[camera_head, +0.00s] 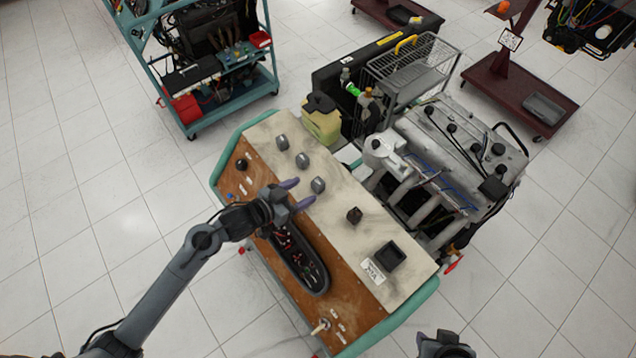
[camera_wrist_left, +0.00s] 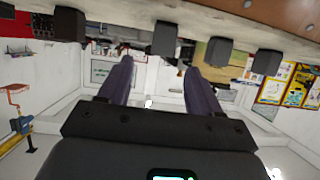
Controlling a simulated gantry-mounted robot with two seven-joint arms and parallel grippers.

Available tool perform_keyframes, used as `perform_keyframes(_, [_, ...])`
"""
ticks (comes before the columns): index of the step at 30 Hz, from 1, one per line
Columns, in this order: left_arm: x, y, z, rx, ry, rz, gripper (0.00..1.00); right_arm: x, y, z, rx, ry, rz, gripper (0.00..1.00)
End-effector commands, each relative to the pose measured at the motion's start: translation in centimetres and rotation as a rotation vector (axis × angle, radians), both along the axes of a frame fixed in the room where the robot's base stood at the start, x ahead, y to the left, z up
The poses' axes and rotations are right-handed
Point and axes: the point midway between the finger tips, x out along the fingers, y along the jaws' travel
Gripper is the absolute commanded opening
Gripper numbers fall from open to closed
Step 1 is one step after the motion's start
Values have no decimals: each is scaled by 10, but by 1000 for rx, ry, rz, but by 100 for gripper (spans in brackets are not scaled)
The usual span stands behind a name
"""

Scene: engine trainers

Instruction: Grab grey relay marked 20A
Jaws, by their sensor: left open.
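Three grey block-shaped relays stand in a row on the pale panel top: a far one (camera_head: 282,142), a middle one (camera_head: 302,160) and a near one (camera_head: 318,185). A dark brown block (camera_head: 354,215) stands farther right. I cannot read a 20A marking on any. My left gripper (camera_head: 298,193) is open and empty, its purple fingers pointing towards the near grey relay. In the left wrist view, a dark block (camera_wrist_left: 165,38) shows ahead, between the fingertips (camera_wrist_left: 157,64), with other blocks to both sides. A dark part of my right arm (camera_head: 445,345) shows at the bottom edge; its fingers are unclear.
A black square holder (camera_head: 390,256) and a white label (camera_head: 373,271) are on the panel's right. A dark oval gauge panel (camera_head: 300,262) lies below my left gripper. An engine (camera_head: 460,150) stands behind right, and a yellowish container (camera_head: 322,125) behind the panel.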

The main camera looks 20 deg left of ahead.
Motion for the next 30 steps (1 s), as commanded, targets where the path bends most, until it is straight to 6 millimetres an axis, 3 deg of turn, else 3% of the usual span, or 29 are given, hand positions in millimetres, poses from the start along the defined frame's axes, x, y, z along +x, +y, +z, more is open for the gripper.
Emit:
perform_keyframes(10, [19, -10, -8, -1, 0, 0, 64, 4, -1, 7, -6, -12, 4, 36])
perform_keyframes(21, [53, -27, -24, -2, 0, -1, 64, 5, -2, 15, -7, -13, 5, 36])
perform_keyframes(30, [56, -29, -27, 1, 0, 0, 64, 5, -1, 15, -5, -13, 3, 36])
